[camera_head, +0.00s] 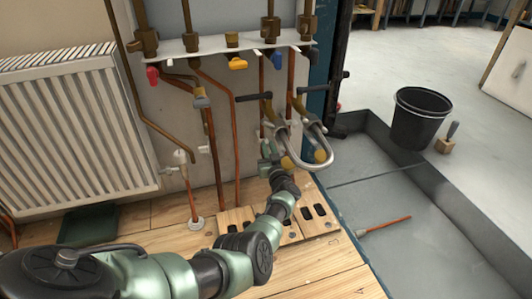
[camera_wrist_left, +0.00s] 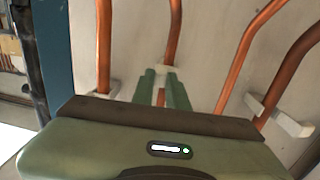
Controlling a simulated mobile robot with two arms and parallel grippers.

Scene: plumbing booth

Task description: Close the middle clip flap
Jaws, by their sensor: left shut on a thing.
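Copper pipes run down the wall panel, with white clips on them. The middle clip (camera_wrist_left: 170,73) shows as a small white piece between the green fingertips in the left wrist view; the fingers and pipe hide most of it, and I cannot tell how its flap stands. My left gripper (camera_head: 268,151) is at the pipes below the valve bar and also fills the left wrist view (camera_wrist_left: 163,88). Its fingers are shut on the middle clip. Two other white clips show in the wrist view, one at left (camera_wrist_left: 112,88) and one at right (camera_wrist_left: 282,118). My right gripper is not in view.
A bent grey hose (camera_head: 313,160) hangs close to the right of my left gripper. A radiator (camera_head: 75,130) stands at left. A white valve bar (camera_head: 200,44) sits above.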

